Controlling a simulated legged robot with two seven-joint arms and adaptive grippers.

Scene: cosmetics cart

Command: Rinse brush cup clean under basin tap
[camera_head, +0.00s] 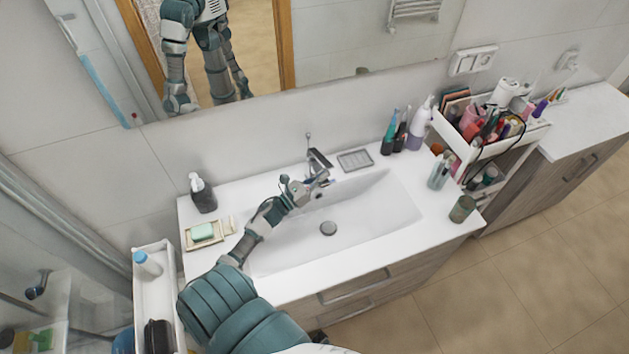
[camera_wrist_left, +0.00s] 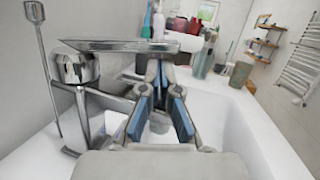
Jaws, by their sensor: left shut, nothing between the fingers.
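The basin tap (camera_head: 319,160) stands at the back middle of the white basin (camera_head: 385,208); the wrist view shows the tap (camera_wrist_left: 75,68) close up. No water shows. My left gripper (camera_head: 325,182) is shut and empty at the tap, its fingertips (camera_wrist_left: 160,72) close to the flat lever; I cannot tell whether they touch. A greenish cup (camera_head: 462,208) stands upright at the counter's right front corner, also in the wrist view (camera_wrist_left: 240,73). A clear cup with brushes (camera_head: 438,175) stands behind it. I cannot tell which is the brush cup. My right gripper is out of view.
A soap dispenser (camera_head: 202,194) and a soap dish (camera_head: 202,233) are left of the basin. Bottles (camera_head: 420,122) stand at the back right. The full cosmetics cart (camera_head: 480,150) is right of the counter. The basin floor is clear.

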